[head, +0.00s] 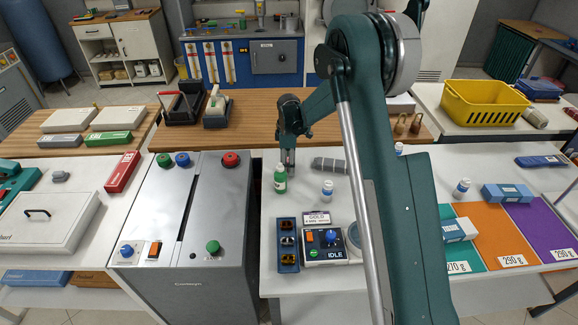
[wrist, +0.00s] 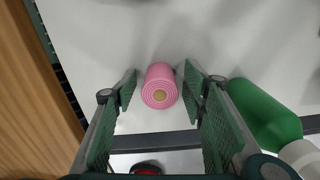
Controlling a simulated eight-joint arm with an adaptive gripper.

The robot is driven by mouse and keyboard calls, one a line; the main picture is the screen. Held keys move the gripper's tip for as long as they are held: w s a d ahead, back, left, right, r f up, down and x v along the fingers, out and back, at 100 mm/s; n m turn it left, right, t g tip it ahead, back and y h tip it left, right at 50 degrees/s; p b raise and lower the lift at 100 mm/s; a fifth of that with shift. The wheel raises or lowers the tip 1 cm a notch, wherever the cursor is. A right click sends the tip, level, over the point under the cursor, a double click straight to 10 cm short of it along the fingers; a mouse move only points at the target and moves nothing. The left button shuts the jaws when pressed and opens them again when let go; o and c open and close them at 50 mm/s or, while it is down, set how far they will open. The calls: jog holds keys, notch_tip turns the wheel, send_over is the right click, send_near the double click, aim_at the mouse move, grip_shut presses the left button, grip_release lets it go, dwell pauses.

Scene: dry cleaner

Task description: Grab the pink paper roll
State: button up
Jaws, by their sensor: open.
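The pink paper roll (wrist: 160,86) lies on the white counter in the wrist view, its spiral end with a tan core facing the camera. My gripper (wrist: 161,78) is open, with one green-padded finger on each side of the roll. Small gaps show between the roll and both fingers. In the head view my gripper (head: 289,162) points down over the white counter, just behind the green bottle. I cannot make out the roll in the head view.
A green bottle (head: 280,179) stands close to my gripper; in the wrist view the green bottle (wrist: 262,115) is just right of the right finger. A grey roll (head: 330,165) and a small white bottle (head: 327,190) are to the right. A wooden ledge (wrist: 38,90) runs along the left.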

jog(key=c, duration=1)
jog(key=shift+r+p, duration=0.6)
jog(key=shift+r, duration=4.4)
